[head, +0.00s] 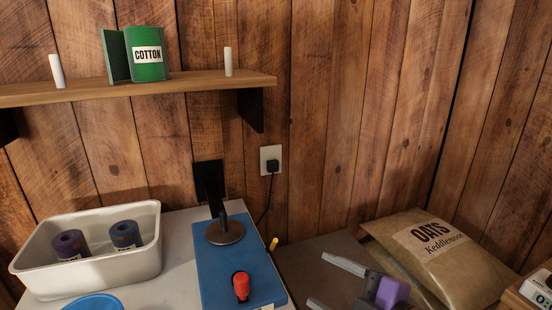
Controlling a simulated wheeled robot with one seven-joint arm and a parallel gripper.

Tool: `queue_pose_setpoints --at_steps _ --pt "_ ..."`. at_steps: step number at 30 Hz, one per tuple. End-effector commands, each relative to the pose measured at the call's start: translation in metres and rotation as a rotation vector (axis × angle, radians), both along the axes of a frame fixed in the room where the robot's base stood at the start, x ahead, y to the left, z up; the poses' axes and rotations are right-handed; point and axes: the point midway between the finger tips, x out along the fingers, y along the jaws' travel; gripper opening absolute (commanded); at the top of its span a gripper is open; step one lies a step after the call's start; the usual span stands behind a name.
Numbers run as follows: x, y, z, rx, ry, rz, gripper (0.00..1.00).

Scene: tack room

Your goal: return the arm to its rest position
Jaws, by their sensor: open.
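My gripper (318,280) shows at the bottom of the head view, right of the blue mat. Its two grey fingers point left and stand apart, with nothing seen between them. It appears over or in front of the dark brown surface (318,252) between the white table and the oats sacks. The lower finger and most of my arm are cut off by the bottom edge of the picture.
A white table (178,222) bears a cream bin (95,278) with two rolls, a blue mat (222,270), a dark lamp-like stand (224,232) and a red-topped object (241,286). Oats sacks (455,270) lie right of my gripper. A shelf (190,82) holds a green cotton tin (147,68).

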Motion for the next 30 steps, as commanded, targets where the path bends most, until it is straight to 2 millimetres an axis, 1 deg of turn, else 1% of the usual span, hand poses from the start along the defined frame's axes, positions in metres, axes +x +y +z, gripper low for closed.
queue_pose_setpoints --at_steps 1,4,7,11,14,17,20,23,24,26,27,29,30 --pt "-0.002 0.008 0.004 0.088 0.011 -0.039 0.68" --pt "-0.005 0.013 0.006 0.237 0.031 -0.123 0.68" --pt "-0.010 0.014 0.004 0.365 0.054 -0.200 0.68" --pt "-0.022 0.013 -0.005 0.518 0.095 -0.302 0.68" --pt "-0.038 0.010 -0.018 0.633 0.131 -0.391 0.68" --pt "-0.060 0.005 -0.036 0.741 0.173 -0.487 0.68" --pt "-0.088 -0.003 -0.055 0.829 0.212 -0.584 0.68" --pt "-0.122 -0.013 -0.074 0.894 0.241 -0.675 0.68" --pt "-0.136 -0.017 -0.081 0.914 0.252 -0.709 0.68" --pt "-0.159 -0.024 -0.091 0.935 0.264 -0.757 0.68" --pt "-0.175 -0.029 -0.096 0.946 0.271 -0.785 0.68" --pt "-0.199 -0.037 -0.102 0.956 0.278 -0.822 0.68" --pt "-0.215 -0.043 -0.105 0.959 0.281 -0.842 0.68"
